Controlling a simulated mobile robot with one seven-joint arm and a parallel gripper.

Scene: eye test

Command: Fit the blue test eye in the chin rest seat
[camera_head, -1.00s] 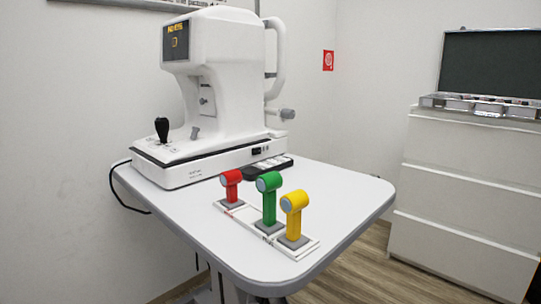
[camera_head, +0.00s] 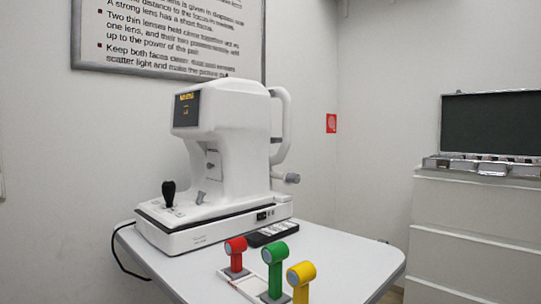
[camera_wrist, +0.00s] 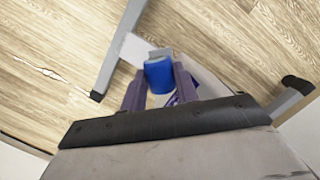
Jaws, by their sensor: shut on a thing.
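The blue test eye (camera_wrist: 158,76) shows in the wrist view between the two purplish fingers of my gripper (camera_wrist: 160,90), which is shut on it. A small grey piece shows just beyond the blue part. In the head view my gripper and the blue eye are out of sight. The white eye instrument (camera_head: 232,150) stands on the table, with a curved white head-rest frame (camera_head: 286,128) on its right side. The chin rest seat cannot be made out; that side is largely hidden behind the instrument body.
Red (camera_head: 236,254), green (camera_head: 274,268) and yellow (camera_head: 300,280) test eyes stand upright in a white rack on the white table (camera_head: 345,258). Table space right of them is clear. White drawers (camera_head: 470,225) with an open case (camera_head: 490,165) stand right. Grey bars (camera_wrist: 120,50) cross above wood floor in the wrist view.

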